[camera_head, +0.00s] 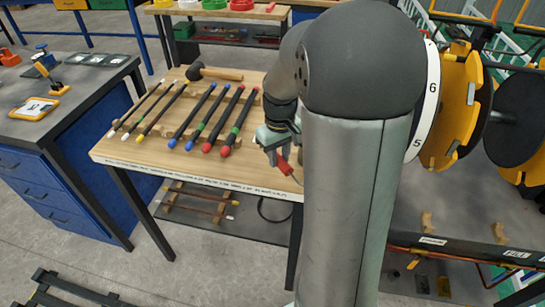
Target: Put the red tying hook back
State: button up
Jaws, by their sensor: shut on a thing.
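My gripper (273,149) is at the right part of the wooden-topped table (160,165), partly hidden behind my own arm. It is shut on the red tying hook (284,166), whose red part points down and to the right. The hook's other end is hidden by the gripper, and I cannot tell whether the hook touches the table. No holder for the hook can be made out.
Several dark bars with coloured ends (207,118) lie on wooden racks left of my gripper. A mallet (195,71) lies behind them. A grey-topped blue workbench (75,110) stands at left. Large yellow discs (456,110) stand at right. My arm covers the middle.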

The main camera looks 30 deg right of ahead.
jog(key=shift+w+f, duration=0.4)
jog(key=shift+f, duration=1.6)
jog(key=shift+f, duration=0.25)
jog(key=o, duration=1)
jog(key=shift+r, duration=0.1)
